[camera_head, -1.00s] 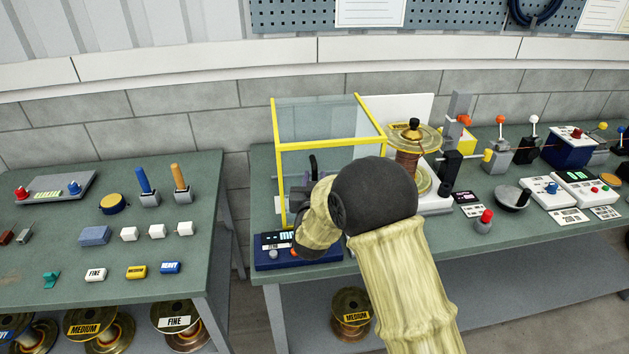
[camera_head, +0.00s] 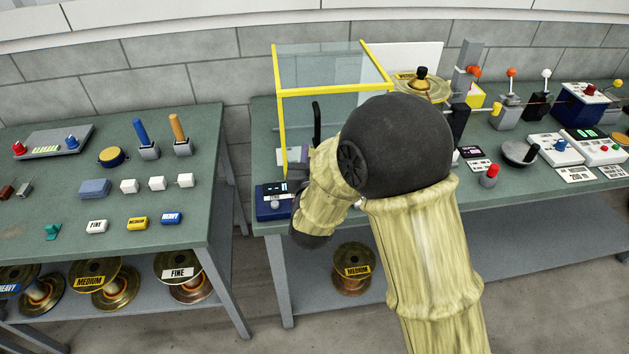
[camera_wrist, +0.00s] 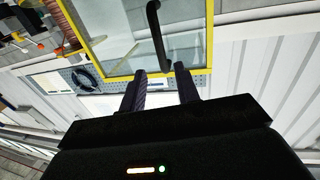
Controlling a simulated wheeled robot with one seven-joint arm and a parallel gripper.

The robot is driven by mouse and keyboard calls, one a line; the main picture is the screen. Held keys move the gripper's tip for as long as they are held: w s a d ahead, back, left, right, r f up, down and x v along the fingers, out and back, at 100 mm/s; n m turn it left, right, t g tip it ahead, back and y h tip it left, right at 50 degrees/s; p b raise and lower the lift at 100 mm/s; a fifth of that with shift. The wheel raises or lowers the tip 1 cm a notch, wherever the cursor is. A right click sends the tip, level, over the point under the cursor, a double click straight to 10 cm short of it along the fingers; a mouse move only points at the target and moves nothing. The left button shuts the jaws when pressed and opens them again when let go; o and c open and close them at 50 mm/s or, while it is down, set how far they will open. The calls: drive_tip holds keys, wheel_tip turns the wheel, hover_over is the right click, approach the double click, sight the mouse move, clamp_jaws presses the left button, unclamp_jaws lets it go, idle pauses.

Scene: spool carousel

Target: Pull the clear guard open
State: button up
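The clear guard (camera_head: 322,66) is a see-through box with a yellow frame, standing on the middle bench. A black bar handle (camera_head: 316,122) stands upright at its front. In the wrist view, the guard's yellow frame (camera_wrist: 105,74) and clear panel lie ahead, with the curved black handle (camera_wrist: 157,38) in front. My gripper (camera_wrist: 160,70) has two dark fingers spread apart. The handle's near end shows between the fingertips in the picture; I cannot tell whether they touch. In the head view, my arm hides most of the gripper and the guard's lower right part.
A blue box with a display (camera_head: 272,203) sits at the bench's front edge below the guard. A brass spool (camera_head: 421,84) stands right of the guard. Levers and control boxes fill the bench's right side. A gap separates it from the left bench (camera_head: 60,185).

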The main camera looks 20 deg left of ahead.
drive_tip(key=b+v, duration=0.1)
drive_tip(key=v, duration=0.6)
drive_tip(key=shift+s+b, duration=0.15)
drive_tip(key=shift+b, duration=0.15)
drive_tip(key=shift+d, duration=0.1)
drive_tip(key=shift+s, duration=0.15)
